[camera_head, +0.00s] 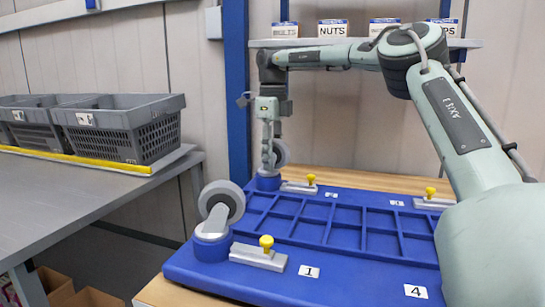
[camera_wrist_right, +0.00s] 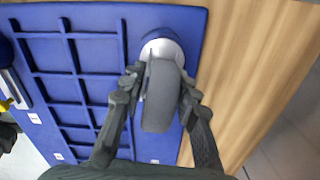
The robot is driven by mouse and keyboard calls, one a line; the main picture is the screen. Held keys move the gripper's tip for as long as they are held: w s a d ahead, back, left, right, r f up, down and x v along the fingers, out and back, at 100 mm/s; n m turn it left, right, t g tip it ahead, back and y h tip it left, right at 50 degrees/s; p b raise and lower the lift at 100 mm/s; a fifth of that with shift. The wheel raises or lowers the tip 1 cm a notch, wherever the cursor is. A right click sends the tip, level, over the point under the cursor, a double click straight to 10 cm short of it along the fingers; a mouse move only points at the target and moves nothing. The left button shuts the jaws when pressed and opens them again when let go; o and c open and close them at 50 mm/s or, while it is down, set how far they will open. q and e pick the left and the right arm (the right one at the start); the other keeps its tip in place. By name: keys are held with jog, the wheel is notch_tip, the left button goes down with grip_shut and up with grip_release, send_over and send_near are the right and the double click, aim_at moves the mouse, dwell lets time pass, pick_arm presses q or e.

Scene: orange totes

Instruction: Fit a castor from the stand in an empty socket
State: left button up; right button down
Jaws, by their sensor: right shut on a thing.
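My right gripper (camera_head: 269,158) points down at the back left corner of the blue caster base (camera_head: 300,292). It is shut on a castor (camera_head: 282,152) with a grey wheel, standing at a round blue socket (camera_head: 268,181). In the right wrist view, the fingers (camera_wrist_right: 160,88) lie on both sides of the grey wheel (camera_wrist_right: 160,105). Whether the stem is fully seated is hidden. Another castor (camera_head: 222,200) with a grey wheel stands tilted in the front left blue socket (camera_head: 211,246), near label 1. My left gripper is not in view.
Metal latches with yellow knobs (camera_head: 266,243) sit on the base, one by each visible corner. Grey crates (camera_head: 125,125) stand on a grey table at left. A shelf with labelled bins (camera_head: 333,28) is behind. My right arm covers the base's right side.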

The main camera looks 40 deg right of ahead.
jog(key=c, duration=1.1)
grip_release()
jog(key=shift+o, duration=0.2)
jog(key=shift+f, duration=0.1)
notch_tip(320, 180, up, 12)
jog(key=shift+r, duration=0.1)
